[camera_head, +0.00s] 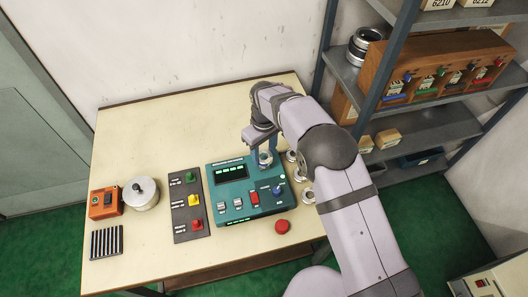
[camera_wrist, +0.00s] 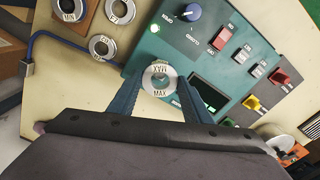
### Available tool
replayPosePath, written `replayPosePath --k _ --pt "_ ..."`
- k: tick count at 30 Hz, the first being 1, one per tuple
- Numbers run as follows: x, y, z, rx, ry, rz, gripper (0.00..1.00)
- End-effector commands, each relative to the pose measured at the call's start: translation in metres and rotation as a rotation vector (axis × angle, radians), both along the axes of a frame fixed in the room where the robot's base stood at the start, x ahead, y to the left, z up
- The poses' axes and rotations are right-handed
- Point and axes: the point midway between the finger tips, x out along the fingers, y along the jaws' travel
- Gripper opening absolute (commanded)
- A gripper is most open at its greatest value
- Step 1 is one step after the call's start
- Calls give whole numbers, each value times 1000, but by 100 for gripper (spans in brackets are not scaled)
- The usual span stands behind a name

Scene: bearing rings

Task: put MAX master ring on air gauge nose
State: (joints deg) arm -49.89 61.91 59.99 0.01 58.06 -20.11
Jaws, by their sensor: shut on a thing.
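The MAX master ring (camera_wrist: 160,91) is a pale metal ring with MAX marked on its face. It sits between the two blue fingers of my gripper (camera_wrist: 159,78) in the wrist view, and my gripper is shut on it. In the head view my gripper (camera_head: 264,153) points down at the upper right corner of the teal air gauge (camera_head: 225,173), with the ring over that corner. The gauge (camera_wrist: 160,40) also shows behind the ring in the wrist view. The gauge nose is mostly hidden by the ring and fingers; I cannot tell whether the ring is around it.
Several other rings lie right of the gauge, one marked MIN (camera_wrist: 70,8) and another (camera_wrist: 103,46) nearby. A blue hose (camera_wrist: 60,38) runs beside them. A panel with coloured switches (camera_head: 190,203), a round metal pot (camera_head: 142,193) and an orange box (camera_head: 105,202) stand left. A red button (camera_head: 282,227) is in front.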

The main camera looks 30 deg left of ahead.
Motion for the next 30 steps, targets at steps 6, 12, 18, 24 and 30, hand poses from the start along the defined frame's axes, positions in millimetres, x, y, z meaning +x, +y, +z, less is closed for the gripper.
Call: replayPosePath --k 6,12,18,24,30 --pt "0 0 -4 1 0 0 14" --pt "0 0 -10 2 -2 0 14" --pt "0 0 -15 2 -2 0 14" --pt "0 0 -19 2 -2 0 14" --pt "0 0 -19 2 -2 0 14"
